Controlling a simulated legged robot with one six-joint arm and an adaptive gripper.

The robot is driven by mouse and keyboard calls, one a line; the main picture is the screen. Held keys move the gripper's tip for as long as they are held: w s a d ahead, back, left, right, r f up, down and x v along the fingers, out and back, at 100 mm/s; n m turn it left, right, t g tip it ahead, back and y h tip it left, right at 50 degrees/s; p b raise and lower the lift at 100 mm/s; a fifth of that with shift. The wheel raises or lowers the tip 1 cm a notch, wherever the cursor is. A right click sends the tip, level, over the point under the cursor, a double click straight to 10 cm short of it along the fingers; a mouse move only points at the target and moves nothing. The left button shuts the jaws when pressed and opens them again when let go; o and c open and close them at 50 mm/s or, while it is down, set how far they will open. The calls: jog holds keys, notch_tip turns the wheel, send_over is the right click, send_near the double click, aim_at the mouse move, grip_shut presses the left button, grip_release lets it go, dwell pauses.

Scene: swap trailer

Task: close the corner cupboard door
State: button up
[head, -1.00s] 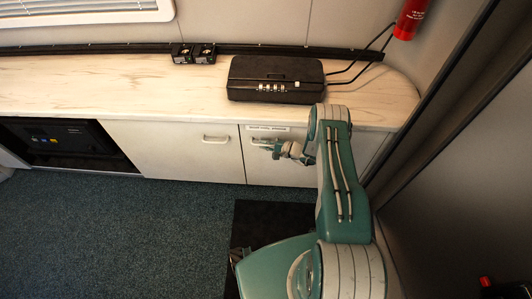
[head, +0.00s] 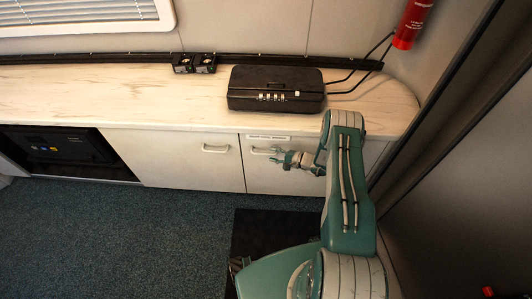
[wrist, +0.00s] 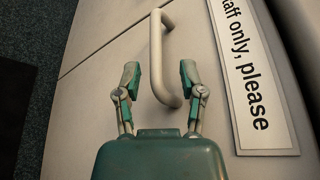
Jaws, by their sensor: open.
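The corner cupboard door (head: 258,178) is the pale door at the right end of the low cabinet, below the counter. It looks about flush with the neighbouring door; I cannot tell whether a small gap remains. Its bar handle (wrist: 158,52) shows in the wrist view, beside a label reading "...aff only, please" (wrist: 246,75). My gripper (head: 274,156) is in front of this door, close to the handle. In the wrist view its two fingers (wrist: 160,78) are apart, one on each side of the handle's lower end. I cannot tell whether they touch it.
The neighbouring door (head: 180,160) has its own handle. The counter (head: 120,95) carries a black case (head: 275,88) and small black boxes. A dark compartment (head: 60,148) lies at left. A dark frame and wall stand close on my right. The carpet (head: 130,240) at left is clear.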

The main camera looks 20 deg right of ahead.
jog(key=v, duration=0.7)
jog(key=shift+s+d, duration=0.2)
jog(key=shift+d, duration=0.1)
